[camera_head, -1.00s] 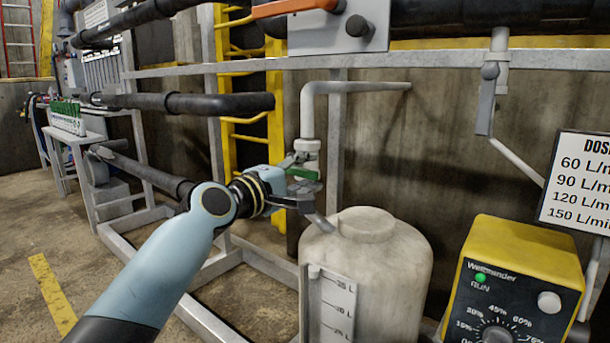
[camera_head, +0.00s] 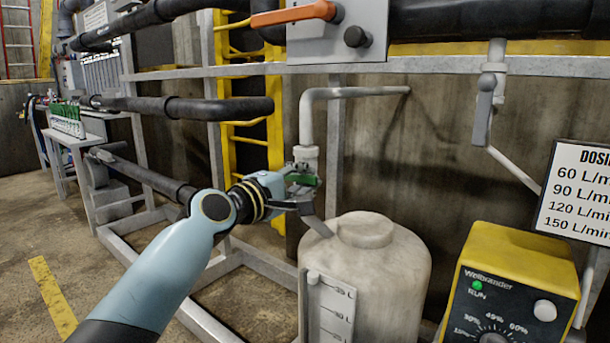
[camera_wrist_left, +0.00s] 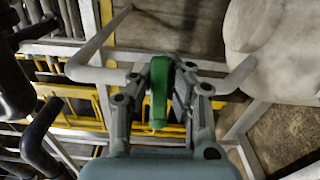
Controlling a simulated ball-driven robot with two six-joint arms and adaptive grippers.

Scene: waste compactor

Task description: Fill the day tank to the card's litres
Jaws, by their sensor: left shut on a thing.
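The pale day tank (camera_head: 390,275) stands below the bent grey fill pipe (camera_head: 350,92), with a white litre scale (camera_head: 331,308) on its front left. The liquid level cannot be made out. A green valve handle (camera_head: 303,180) sits at the pipe's lower end, beside the white fitting (camera_head: 306,154). My left gripper (camera_head: 297,196) is shut on this handle. The wrist view shows the green handle (camera_wrist_left: 160,90) between both fingers (camera_wrist_left: 158,100). A short spout (camera_head: 316,226) points down to the tank top. My right gripper is not in view.
A dosing card (camera_head: 578,190) lists several rates in L/min. A yellow Weibrander box (camera_head: 515,275) with a lit green RUN lamp and a dial stands right of the tank. An orange lever (camera_head: 294,14) and a yellow ladder (camera_head: 228,130) are behind; black pipes (camera_head: 190,105) run at left.

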